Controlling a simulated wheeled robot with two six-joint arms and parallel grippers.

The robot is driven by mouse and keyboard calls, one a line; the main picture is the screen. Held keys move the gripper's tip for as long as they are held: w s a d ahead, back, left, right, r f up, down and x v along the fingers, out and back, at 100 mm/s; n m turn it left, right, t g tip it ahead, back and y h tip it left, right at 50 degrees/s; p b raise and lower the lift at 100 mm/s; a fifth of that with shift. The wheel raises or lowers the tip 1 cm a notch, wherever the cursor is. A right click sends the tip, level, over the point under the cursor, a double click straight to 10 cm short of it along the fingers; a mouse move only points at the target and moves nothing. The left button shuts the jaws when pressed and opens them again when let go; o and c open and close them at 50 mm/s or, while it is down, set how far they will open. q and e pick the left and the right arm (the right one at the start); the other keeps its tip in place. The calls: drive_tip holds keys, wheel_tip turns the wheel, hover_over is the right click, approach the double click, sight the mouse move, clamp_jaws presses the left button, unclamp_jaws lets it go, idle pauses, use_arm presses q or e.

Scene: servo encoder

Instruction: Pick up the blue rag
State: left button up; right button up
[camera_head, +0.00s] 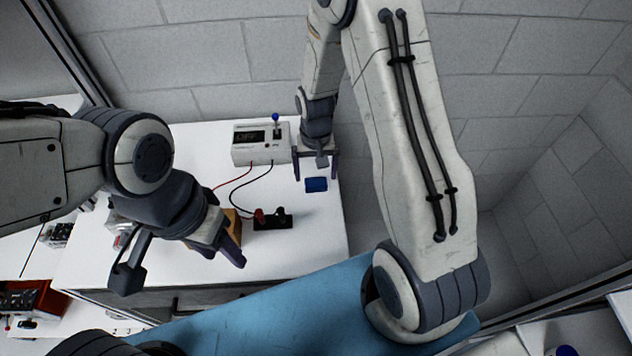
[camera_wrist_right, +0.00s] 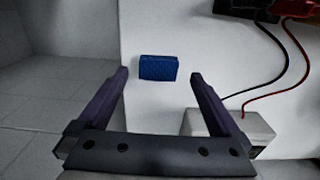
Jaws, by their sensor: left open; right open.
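The blue rag (camera_head: 316,185) is a small folded block on the white table near its right edge. It also shows in the right wrist view (camera_wrist_right: 158,68), beyond the fingertips and roughly between their lines. My right gripper (camera_head: 317,172) is open and empty, pointing down over the table close to the rag. In the right wrist view its two fingers (camera_wrist_right: 159,75) are spread wide, with the rag apart from both. My left gripper (camera_head: 230,250) is open over the left part of the table, well away from the rag, with an orange-brown object (camera_head: 232,222) partly hidden behind it.
A white meter box (camera_head: 262,142) with a blue-tipped lever stands just left of the rag. Red and black wires run from it to a black terminal block (camera_head: 272,221). The white table's (camera_head: 310,235) right edge is close to the rag, with open floor beyond.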

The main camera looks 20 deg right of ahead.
sight(316, 183)
drive_tip(key=shift+f+p, duration=0.45)
drive_tip(key=shift+f, duration=0.1)
drive_tip(key=f, duration=0.1)
drive_tip(key=f+p, duration=0.1)
drive_tip(key=f, duration=0.1)
drive_tip(key=shift+w+d+f, duration=0.1)
drive_tip(key=shift+w+d, duration=0.05)
drive_tip(key=shift+d, duration=0.05)
drive_tip(key=shift+f, duration=0.5)
drive_tip(key=c, duration=1.4)
drive_tip(key=shift+o, duration=0.2)
drive_tip(key=shift+r, duration=0.15)
